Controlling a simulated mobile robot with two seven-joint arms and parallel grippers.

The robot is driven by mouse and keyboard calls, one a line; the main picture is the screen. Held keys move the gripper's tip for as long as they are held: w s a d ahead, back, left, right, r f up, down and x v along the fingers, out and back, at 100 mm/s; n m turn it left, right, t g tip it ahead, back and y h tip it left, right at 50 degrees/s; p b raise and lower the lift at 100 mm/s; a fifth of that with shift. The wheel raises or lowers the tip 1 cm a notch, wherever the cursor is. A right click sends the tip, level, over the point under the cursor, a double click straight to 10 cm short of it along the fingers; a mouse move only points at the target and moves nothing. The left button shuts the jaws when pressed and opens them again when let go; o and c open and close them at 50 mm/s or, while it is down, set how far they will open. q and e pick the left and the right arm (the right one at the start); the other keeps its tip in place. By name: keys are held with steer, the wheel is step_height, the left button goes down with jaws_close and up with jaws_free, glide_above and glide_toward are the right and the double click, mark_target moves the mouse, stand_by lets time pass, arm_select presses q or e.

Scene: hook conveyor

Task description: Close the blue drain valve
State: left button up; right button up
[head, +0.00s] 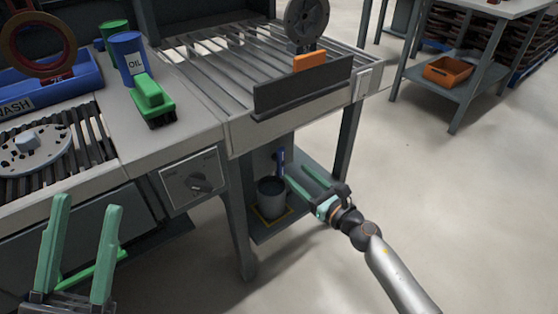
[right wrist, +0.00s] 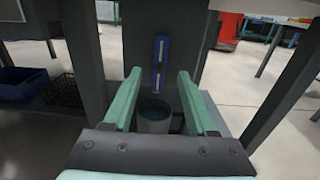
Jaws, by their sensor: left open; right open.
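The blue drain valve (head: 280,157) is under the conveyor table, above a grey bucket (head: 270,205). In the right wrist view the blue valve (right wrist: 160,62) shows as an upright blue bar straight ahead, above the bucket (right wrist: 153,118). My right gripper (head: 296,173) is open and empty, pointing at the valve from the right. In the right wrist view its two green fingers (right wrist: 160,82) stand apart, with the valve between and beyond them, seemingly not touching. My left gripper (head: 87,206) is open and empty in front of the wash station at lower left.
A dial panel (head: 193,180) is on the bench front. Table legs (right wrist: 86,40) flank the valve, and the bucket stands on a low shelf.

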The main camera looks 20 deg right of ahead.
mark_target(283, 161)
steer(key=b+x, duration=0.1)
steer(key=x, duration=0.7)
steer(key=shift+w+a, duration=0.1)
steer(key=shift+c, duration=0.2)
jaws_close()
